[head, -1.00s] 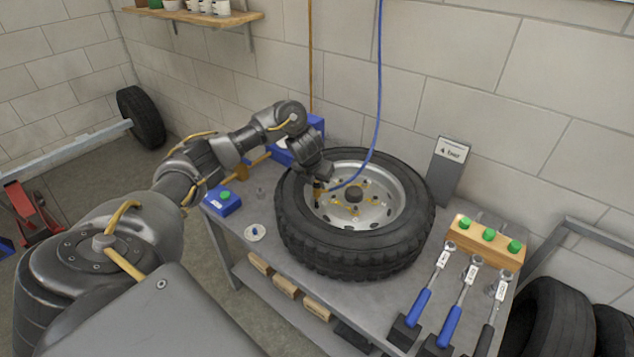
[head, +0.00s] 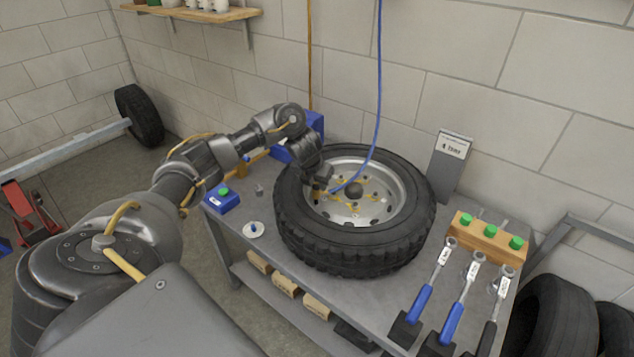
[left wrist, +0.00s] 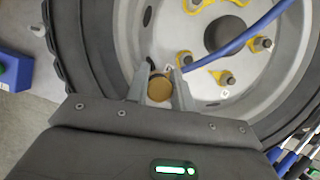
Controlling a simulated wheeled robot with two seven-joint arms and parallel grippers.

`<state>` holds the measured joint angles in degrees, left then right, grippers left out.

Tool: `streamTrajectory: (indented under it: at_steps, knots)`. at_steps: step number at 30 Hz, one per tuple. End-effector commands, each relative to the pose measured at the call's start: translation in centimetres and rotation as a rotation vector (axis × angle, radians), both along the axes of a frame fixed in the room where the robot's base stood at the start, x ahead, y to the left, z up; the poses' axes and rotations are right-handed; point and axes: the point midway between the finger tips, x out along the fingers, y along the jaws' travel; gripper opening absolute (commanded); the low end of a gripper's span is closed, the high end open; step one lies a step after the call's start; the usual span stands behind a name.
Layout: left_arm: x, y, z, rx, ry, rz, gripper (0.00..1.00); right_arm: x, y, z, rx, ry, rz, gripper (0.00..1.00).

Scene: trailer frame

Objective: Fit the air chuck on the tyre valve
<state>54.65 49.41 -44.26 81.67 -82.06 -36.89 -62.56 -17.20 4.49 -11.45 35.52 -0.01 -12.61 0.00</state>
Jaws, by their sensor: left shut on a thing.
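The wheel lies flat on the bench, its black tyre (head: 345,258) around a silver rim (head: 385,212). My left gripper (head: 318,190) is over the left inner part of the rim. It is shut on the brass air chuck (left wrist: 159,88), whose round end shows between the fingers in the left wrist view. A blue hose (head: 371,150) runs down from above to the chuck; it also crosses the rim in the left wrist view (left wrist: 245,38). The tyre valve is hidden under the gripper and chuck, so I cannot tell whether they touch. My right gripper is not in view.
The grey bench (head: 380,292) also bears a blue box with a green button (head: 222,200), a small white dish (head: 254,230), a wooden block with green buttons (head: 487,238) and several wrenches (head: 452,318). A grey upright gauge (head: 449,165) stands behind the wheel.

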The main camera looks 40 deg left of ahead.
Motion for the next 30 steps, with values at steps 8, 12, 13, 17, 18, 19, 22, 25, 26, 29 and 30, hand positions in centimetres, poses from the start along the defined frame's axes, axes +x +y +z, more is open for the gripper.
streamTrajectory:
  at_steps: [8,12,13,17,18,19,22,25,26,29,30]
  knots:
    - [0.01,0.02,-0.72,0.000,-0.001,0.000,0.00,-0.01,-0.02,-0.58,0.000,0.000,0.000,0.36]
    - [0.01,0.02,-0.68,0.000,-0.001,0.000,0.00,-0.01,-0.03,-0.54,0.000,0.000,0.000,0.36]
    - [0.01,0.02,-0.68,0.000,-0.001,0.000,0.00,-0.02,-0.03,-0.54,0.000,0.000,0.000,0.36]
    - [0.01,0.02,-0.68,0.000,0.000,0.000,0.37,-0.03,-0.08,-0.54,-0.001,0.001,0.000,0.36]
    - [0.01,0.01,-0.68,0.000,0.000,0.000,0.42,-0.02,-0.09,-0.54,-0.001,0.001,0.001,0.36]
    - [0.01,0.01,-0.68,0.000,0.000,0.000,0.46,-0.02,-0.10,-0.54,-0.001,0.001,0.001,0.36]
    - [0.00,0.02,-0.69,0.000,0.000,0.000,0.49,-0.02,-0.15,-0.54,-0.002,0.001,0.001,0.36]
    - [0.00,0.01,-0.69,0.000,0.000,0.000,0.49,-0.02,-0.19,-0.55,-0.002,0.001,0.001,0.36]
    - [-0.02,0.02,-0.73,0.000,0.001,0.000,0.51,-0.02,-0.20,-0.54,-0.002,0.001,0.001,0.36]
    - [-0.02,0.01,-0.73,0.000,0.001,0.000,0.64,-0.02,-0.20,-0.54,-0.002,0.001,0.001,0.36]
    - [-0.02,0.01,-0.73,0.000,0.001,0.000,0.69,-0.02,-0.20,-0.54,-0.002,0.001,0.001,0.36]
